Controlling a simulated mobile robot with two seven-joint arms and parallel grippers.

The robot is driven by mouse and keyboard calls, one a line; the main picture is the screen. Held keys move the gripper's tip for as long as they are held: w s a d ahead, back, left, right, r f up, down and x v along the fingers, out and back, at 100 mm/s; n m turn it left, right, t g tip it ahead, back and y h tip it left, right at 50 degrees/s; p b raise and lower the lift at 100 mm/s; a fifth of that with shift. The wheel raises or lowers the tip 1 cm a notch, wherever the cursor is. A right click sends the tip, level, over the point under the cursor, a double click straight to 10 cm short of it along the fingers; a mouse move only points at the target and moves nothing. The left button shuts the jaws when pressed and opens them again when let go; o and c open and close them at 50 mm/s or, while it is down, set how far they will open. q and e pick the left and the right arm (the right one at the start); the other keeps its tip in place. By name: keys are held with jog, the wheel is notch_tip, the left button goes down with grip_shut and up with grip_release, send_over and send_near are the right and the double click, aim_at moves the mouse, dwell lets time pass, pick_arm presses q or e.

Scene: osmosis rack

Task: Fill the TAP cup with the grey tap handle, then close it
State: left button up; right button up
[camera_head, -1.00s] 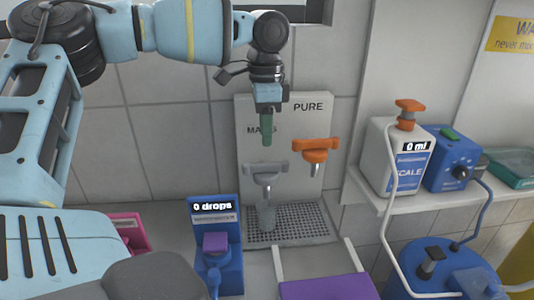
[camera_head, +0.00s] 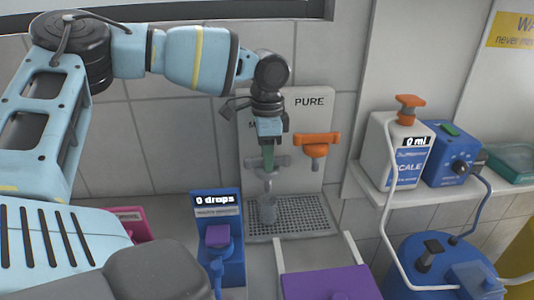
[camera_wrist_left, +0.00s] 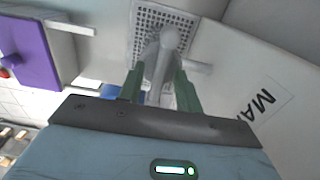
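The grey tap handle (camera_head: 280,161) is on the wall panel, left of the orange tap handle (camera_head: 316,141). Whether the fingers touch the handle I cannot tell. My right gripper is out of view.
A blue drop counter (camera_head: 218,240) reading "0 drops" stands left of the drip tray. A purple-topped stand (camera_head: 330,285) is in front. A white descaler bottle (camera_head: 395,152) reading "0 ml" and a blue device (camera_head: 450,155) sit on the right shelf.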

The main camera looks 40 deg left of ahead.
pick_arm(q)
grip_shut()
jog(key=shift+n, duration=0.4)
jog(key=n, duration=0.3)
jog(key=shift+n+b, duration=0.35)
jog(key=shift+n, duration=0.05)
jog(key=n, duration=0.5)
jog(key=shift+n, duration=0.3)
grip_release()
